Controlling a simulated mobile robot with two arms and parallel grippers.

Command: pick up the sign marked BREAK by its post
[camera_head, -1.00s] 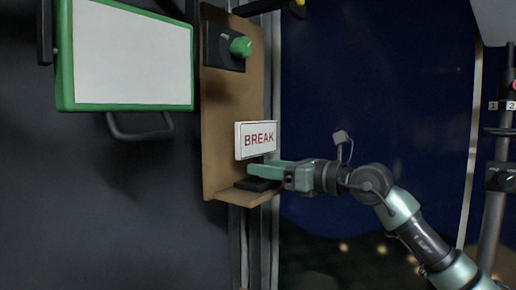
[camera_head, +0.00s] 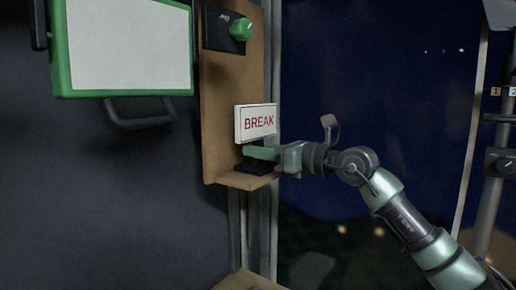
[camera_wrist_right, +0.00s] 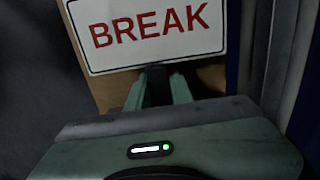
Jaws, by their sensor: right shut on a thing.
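The BREAK sign (camera_head: 257,122) is a white plate with red letters on a dark post above a black base (camera_head: 257,168). The base appears to rest on a small wooden shelf. My right gripper (camera_head: 252,152) is shut on the post just below the plate. In the right wrist view, the sign plate (camera_wrist_right: 150,32) is close above the fingers, and the dark post (camera_wrist_right: 157,85) stands between them. The base is hidden there. My left gripper is not in view.
The wooden shelf (camera_head: 225,179) joins an upright wooden board (camera_head: 220,120) behind the sign. A green knob (camera_head: 240,29) is above it. A green-framed white panel (camera_head: 125,45) hangs at the upper left, with a dark handle (camera_head: 135,121) below. Free space lies right of the shelf.

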